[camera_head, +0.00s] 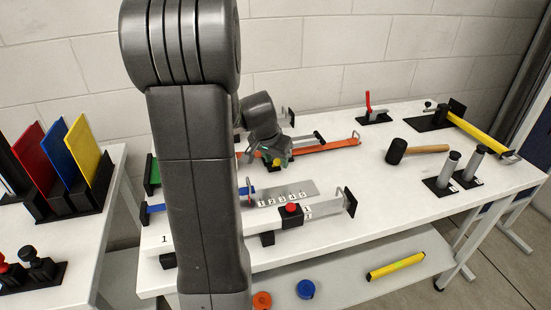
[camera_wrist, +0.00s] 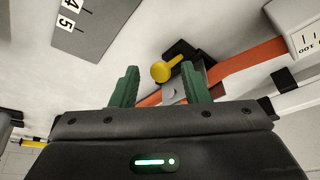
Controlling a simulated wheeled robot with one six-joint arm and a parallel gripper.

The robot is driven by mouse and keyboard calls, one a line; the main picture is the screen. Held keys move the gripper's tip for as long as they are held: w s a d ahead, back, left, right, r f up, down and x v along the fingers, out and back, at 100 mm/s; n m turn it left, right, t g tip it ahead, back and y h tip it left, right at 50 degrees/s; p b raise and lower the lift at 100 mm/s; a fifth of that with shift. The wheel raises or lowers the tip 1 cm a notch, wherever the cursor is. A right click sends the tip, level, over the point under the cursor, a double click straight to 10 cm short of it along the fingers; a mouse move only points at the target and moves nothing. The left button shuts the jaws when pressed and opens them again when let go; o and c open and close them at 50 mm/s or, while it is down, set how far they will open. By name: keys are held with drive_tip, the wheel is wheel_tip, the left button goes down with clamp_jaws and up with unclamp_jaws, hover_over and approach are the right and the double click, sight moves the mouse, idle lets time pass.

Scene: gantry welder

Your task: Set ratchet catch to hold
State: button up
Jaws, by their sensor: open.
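A small catch with a yellow ball knob (camera_wrist: 163,71) on a black and grey mount sits beside an orange strap (camera_wrist: 250,60) in the wrist view. The strap also shows in the head view (camera_head: 330,146), lying along the white table. My gripper (camera_wrist: 160,82) is open, with its green fingers spread and the yellow knob showing between and just beyond their tips. I cannot tell whether they touch it. In the head view my gripper (camera_head: 276,158) is low over the table at the strap's left part, and my arm hides some of that area.
A grey numbered plate (camera_head: 285,193) and a black box with a red button (camera_head: 291,210) lie in front. The white table (camera_head: 400,205) is clear at front right.

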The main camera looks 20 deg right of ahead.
sight(272, 167)
clamp_jaws()
drive_tip(key=shift+w+r, duration=0.1)
drive_tip(key=shift+r, duration=0.05)
drive_tip(key=r+g+p, duration=0.1)
drive_tip(key=p, duration=0.2)
drive_tip(key=shift+w, duration=0.4)
drive_tip(key=g+p, duration=0.1)
drive_tip(key=p, duration=0.1)
drive_tip(key=w+g+p, duration=0.1)
drive_tip(key=p, duration=0.1)
drive_tip(key=shift+w+r+g, duration=0.25)
drive_tip(key=shift+r+g, duration=0.05)
drive_tip(key=w+g+p, duration=0.1)
drive_tip(key=g+p, duration=0.1)
drive_tip(key=p, duration=0.1)
drive_tip(key=shift+w+d+n, duration=0.1)
drive_tip(key=shift+w+n, duration=0.2)
drive_tip(key=shift+n, duration=0.1)
drive_tip(key=shift+w+f+g+p, duration=0.2)
drive_tip(key=shift+w+g+p, duration=0.5)
drive_tip(key=shift+g+p, duration=0.5)
